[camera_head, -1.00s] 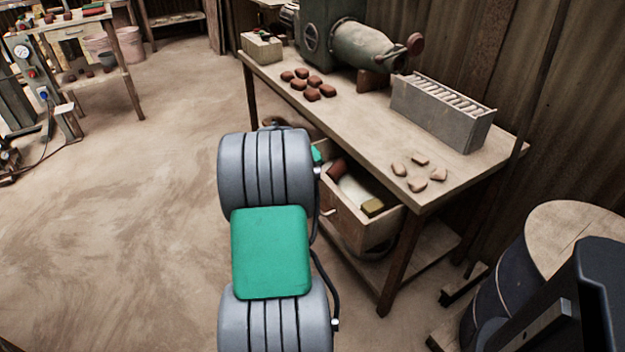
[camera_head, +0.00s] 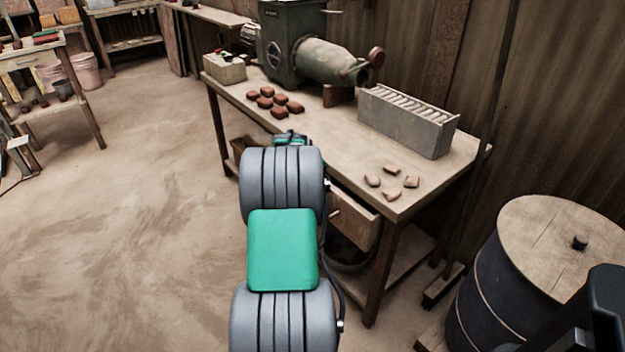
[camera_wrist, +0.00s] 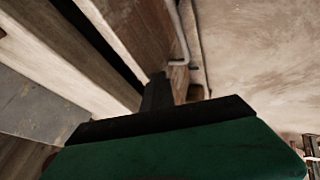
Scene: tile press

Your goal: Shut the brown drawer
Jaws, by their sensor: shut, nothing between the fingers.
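The brown drawer (camera_head: 353,220) sits under the front edge of the workbench in the head view. Its front stands slightly out from the bench, and my arm hides its left part. In the wrist view, the drawer front (camera_wrist: 135,35) carries a pale bar handle (camera_wrist: 180,45). A dark gap separates it from the bench edge. My gripper (camera_wrist: 157,82) is shut and empty, its tips at the drawer front beside the handle; I cannot tell whether they touch. In the head view my arm hides the fingers.
The workbench (camera_head: 345,160) holds a green machine (camera_head: 330,60), a grey box (camera_head: 405,125), and red and pale clay pieces. A barrel (camera_head: 570,245) stands at the right. The floor (camera_head: 140,220) to the left is clear.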

